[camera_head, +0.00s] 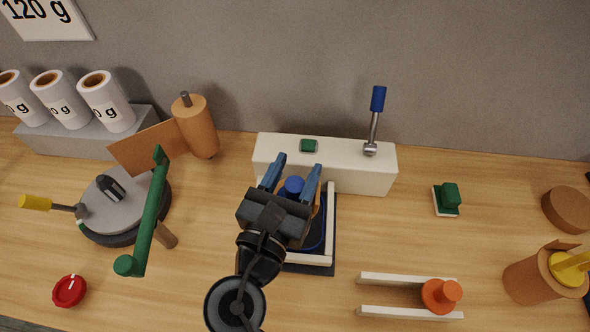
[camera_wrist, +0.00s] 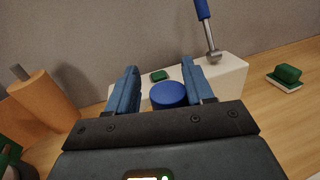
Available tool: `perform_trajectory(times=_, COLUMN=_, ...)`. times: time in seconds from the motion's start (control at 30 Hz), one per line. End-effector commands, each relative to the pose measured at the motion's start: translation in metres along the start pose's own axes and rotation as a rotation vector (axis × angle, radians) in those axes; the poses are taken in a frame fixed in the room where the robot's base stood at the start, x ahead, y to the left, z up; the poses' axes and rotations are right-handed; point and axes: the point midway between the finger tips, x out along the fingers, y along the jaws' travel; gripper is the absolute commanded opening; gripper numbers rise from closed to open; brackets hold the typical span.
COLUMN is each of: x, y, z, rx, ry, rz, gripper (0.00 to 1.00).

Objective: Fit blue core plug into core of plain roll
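A blue core plug (camera_head: 292,187) sits between the two fingers of my gripper (camera_head: 291,172). In the wrist view the plug's round blue top (camera_wrist: 168,93) shows between the spread fingers (camera_wrist: 160,72), with a gap on its left side; on the right it looks close to the finger. The gripper is open. An orange-brown roll (camera_head: 317,206) shows in slivers beneath the plug and fingers, beside a white-railed dark fixture (camera_head: 330,225). My gripper hides most of the roll, its core and the plug's lower part, so how deep the plug sits cannot be told.
A white block (camera_head: 350,178) with a green button and blue-handled lever (camera_head: 377,100) stands just behind. At left are a brown roll on a pin (camera_head: 197,128) and a green-armed turntable (camera_head: 148,225). At right are an orange plug (camera_head: 440,295) between rails and a yellow-plugged roll (camera_head: 530,280).

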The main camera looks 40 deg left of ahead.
Motion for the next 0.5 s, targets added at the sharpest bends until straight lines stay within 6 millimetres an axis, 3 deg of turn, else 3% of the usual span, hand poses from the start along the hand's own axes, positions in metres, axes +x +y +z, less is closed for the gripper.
perform_trajectory(times=0.13, x=-0.0006, y=-0.0005, z=-0.0033, rx=-0.001, ry=0.006, rz=-0.001, gripper=0.66)
perform_trajectory(times=0.5, x=-0.0091, y=-0.0004, z=-0.0051, rx=-0.001, ry=0.007, rz=0.000, gripper=0.66)
